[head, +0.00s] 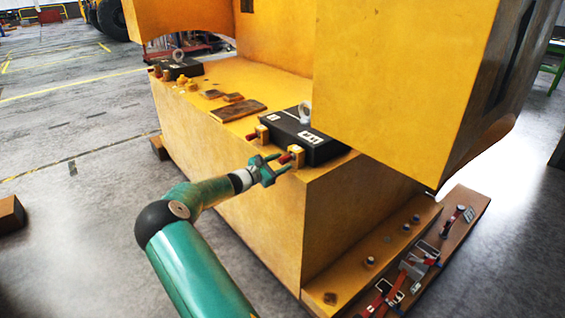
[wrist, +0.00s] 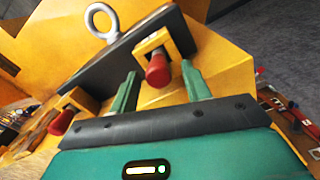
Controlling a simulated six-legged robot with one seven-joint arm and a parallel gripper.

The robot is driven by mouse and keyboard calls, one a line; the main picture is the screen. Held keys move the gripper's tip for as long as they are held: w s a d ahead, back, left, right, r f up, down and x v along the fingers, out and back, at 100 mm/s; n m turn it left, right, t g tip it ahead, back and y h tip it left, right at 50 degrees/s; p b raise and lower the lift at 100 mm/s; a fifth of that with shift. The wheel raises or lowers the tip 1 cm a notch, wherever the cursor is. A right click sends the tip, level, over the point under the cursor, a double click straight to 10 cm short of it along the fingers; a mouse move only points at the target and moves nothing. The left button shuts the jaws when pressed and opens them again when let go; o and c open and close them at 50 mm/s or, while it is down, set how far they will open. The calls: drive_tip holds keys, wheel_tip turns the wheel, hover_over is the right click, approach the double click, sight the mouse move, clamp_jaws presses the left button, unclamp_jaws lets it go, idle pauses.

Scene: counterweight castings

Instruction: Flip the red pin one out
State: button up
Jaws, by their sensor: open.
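A red pin (wrist: 157,70) sticks out of a yellow bracket (wrist: 160,42) on the front of a black block (wrist: 125,47) with a steel eye bolt (wrist: 102,22). My gripper (wrist: 158,76) is open, with one green finger on each side of this pin in the wrist view. I see no finger touching it. A second red pin (wrist: 61,122) sits in another bracket to the left, outside the fingers. In the head view my gripper (head: 281,164) is at the right-hand pin (head: 284,158) of the black block (head: 302,136) and partly hides it.
The block sits on a yellow casting ledge (head: 235,75). A large yellow mass (head: 400,80) overhangs close behind on the right. Another black block (head: 180,68) and loose plates (head: 237,110) lie further left. Red straps (head: 410,275) lie at lower right. The floor at left is mostly clear.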

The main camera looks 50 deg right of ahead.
drive_tip(key=shift+x, duration=0.8)
